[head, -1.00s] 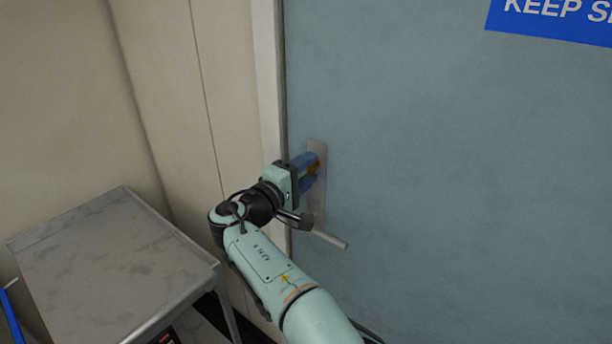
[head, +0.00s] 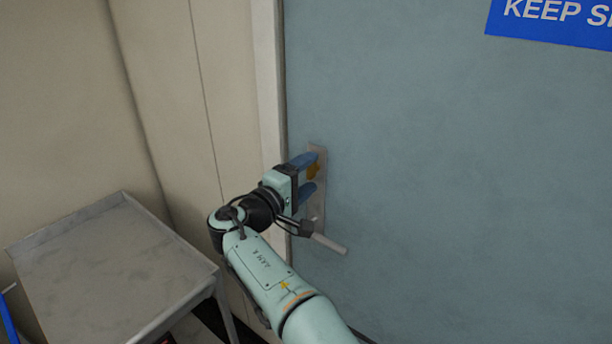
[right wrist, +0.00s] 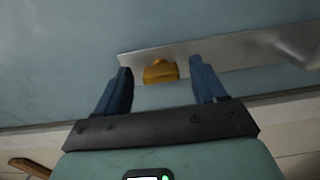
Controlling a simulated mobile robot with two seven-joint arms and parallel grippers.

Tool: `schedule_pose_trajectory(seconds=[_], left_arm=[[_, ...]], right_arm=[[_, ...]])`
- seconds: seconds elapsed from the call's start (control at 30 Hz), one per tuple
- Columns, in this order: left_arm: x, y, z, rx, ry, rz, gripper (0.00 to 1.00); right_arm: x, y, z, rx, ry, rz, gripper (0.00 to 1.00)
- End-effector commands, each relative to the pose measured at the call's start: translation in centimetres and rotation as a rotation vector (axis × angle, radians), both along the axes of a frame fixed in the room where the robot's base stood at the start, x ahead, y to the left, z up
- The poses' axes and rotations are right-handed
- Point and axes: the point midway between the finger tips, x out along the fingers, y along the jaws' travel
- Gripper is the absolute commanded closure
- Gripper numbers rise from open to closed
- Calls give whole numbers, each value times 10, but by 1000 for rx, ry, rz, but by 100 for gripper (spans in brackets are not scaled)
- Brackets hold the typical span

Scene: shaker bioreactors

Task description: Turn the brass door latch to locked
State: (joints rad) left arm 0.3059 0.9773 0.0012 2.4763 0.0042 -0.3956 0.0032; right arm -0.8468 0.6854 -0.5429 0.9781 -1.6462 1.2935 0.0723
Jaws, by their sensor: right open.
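The brass latch (head: 314,171) sits on a metal plate (head: 318,205) on the blue-grey door (head: 450,170), above a lever handle (head: 328,243). My right gripper (head: 311,174) is open at the plate, with its blue fingers above and below the latch. In the right wrist view the brass latch (right wrist: 160,71) shows between the open fingers (right wrist: 160,82), nearer the left one. I see no contact between fingers and latch. Which way the latch is turned cannot be told for sure. My left gripper is not in view.
A grey metal cart (head: 110,265) stands at the left, close to my arm. A beige wall (head: 190,90) and door frame (head: 271,90) lie left of the door. A blue sign (head: 555,20) is at the upper right. The door's right side is clear.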

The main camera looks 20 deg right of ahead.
Motion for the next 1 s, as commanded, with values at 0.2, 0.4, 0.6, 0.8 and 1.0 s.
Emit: schedule_pose_trajectory(seconds=[0.2, 0.4, 0.6, 0.8, 1.0], left_arm=[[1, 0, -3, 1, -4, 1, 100], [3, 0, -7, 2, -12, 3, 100], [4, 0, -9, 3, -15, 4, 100], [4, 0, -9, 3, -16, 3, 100], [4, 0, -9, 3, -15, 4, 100]], right_arm=[[-13, 17, 0, 1, 1, 4, 30], [-40, 53, -1, -1, 1, 6, 30], [-66, 85, 0, -1, -1, 3, 30], [-80, 103, 0, 0, 0, 2, 30], [-83, 106, 0, 0, 0, 0, 30]])
